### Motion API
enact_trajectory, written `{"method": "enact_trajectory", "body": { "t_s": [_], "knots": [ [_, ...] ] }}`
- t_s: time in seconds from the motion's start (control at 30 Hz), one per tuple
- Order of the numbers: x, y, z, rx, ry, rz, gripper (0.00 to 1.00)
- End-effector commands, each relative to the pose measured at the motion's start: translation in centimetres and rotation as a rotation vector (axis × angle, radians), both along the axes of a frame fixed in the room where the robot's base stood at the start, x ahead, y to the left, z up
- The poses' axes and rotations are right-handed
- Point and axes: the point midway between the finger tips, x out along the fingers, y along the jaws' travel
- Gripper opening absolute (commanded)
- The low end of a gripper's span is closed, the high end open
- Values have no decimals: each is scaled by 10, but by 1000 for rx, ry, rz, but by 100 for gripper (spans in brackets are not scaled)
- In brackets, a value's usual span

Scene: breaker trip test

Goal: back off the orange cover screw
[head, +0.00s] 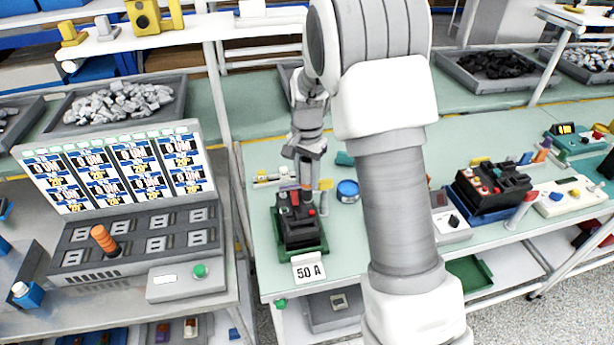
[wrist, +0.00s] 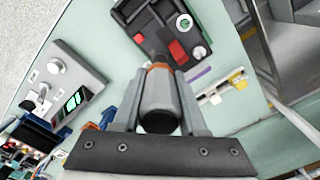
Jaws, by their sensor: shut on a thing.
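The black breaker (head: 299,232) sits in a green tray (head: 312,252) behind a "50 A" label, and it has red parts on top. It also shows in the wrist view (wrist: 152,35), where a round screw-like part (wrist: 185,21) is on one corner. My gripper (head: 305,172) is above the breaker, shut on a grey cylindrical driver (wrist: 158,100) with an orange band at its far end. The driver points down at the breaker's top. Its tip is hidden, so contact cannot be told. I cannot pick out the orange cover screw for certain.
A blue round container (head: 347,191) stands right of the breaker. A test bench (head: 145,240) with an orange peg is at the left. Another black breaker unit (head: 490,188) stands on the right.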

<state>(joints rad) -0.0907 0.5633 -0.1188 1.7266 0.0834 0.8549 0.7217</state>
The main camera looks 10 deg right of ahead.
Motion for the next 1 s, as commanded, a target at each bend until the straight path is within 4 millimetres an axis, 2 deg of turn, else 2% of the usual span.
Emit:
{"method": "enact_trajectory", "body": {
  "t_s": [0.43, 1.0],
  "knots": [
    [-1, 0, 2, 0, 4, 0, 0],
    [0, 0, 38, 0, 0, 0, 0]
  ]
}}
